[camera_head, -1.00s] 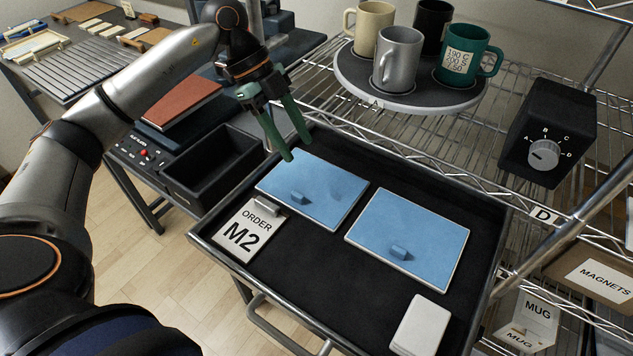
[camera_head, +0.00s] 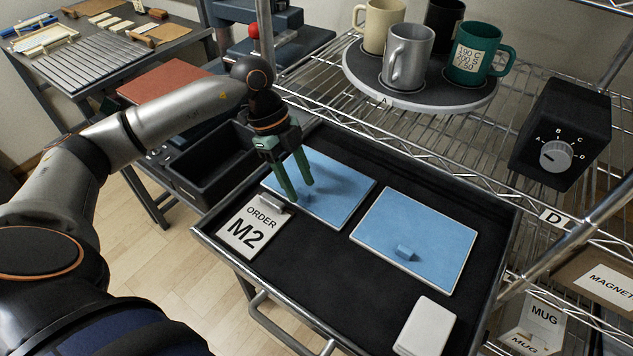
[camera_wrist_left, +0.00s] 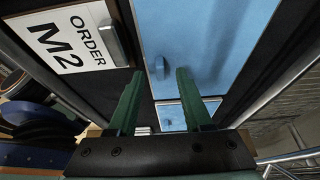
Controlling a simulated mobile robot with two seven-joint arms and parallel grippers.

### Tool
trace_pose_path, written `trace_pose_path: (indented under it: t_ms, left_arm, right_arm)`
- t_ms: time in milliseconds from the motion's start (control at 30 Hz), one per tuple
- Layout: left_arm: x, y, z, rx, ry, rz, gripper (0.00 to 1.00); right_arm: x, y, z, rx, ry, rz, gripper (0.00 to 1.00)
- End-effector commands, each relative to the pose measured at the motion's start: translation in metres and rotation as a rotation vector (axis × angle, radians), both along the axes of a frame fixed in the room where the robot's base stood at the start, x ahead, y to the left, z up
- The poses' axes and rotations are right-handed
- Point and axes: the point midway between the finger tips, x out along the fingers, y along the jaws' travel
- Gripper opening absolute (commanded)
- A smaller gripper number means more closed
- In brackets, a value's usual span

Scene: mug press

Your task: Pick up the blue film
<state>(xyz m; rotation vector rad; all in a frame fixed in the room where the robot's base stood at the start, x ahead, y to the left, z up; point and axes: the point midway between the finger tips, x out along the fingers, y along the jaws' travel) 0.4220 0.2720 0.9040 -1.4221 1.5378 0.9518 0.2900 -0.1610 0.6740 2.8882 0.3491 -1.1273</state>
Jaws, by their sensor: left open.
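Two flat blue films with pale edges lie side by side on a black tray. The left blue film (camera_head: 341,188) is partly covered by my left gripper (camera_head: 300,191) in the head view. In the wrist view this blue film (camera_wrist_left: 212,40) has a small blue tab (camera_wrist_left: 158,68) that appears between the two green fingertips (camera_wrist_left: 156,76). My left gripper is open and points down over the film, with nothing in it. Whether the fingertips touch the film I cannot tell. The right blue film (camera_head: 435,225) has its own raised tab (camera_head: 404,252). My right gripper is not in view.
An order card (camera_head: 246,231) marked M2 lies left of the films, and a white block (camera_head: 425,327) sits near the front right. A round stand (camera_head: 420,100) with several mugs is behind on the wire shelf. A black dial box (camera_head: 563,130) stands at right.

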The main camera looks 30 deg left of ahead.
Motion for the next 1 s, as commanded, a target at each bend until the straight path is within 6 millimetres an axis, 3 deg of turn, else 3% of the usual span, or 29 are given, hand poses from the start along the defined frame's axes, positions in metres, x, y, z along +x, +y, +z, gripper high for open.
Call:
trace_pose_path:
  t_ms: [133,367,800,1000]
  left_arm:
    - [-0.0001,-0.0052,-0.0110,-0.002,0.000,-0.001,0.50]
    - [0.0000,-0.0052,-0.0116,-0.001,-0.001,0.000,0.49]
    - [0.0000,-0.0049,-0.0112,-0.001,-0.001,0.000,0.00]
    - [0.0000,-0.0049,-0.0111,-0.001,-0.001,0.000,0.00]
  right_arm:
    - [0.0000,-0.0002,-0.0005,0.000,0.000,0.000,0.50]
    - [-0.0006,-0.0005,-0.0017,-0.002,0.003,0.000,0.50]
    - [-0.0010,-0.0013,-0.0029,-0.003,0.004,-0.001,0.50]
    - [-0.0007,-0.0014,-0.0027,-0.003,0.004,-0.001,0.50]
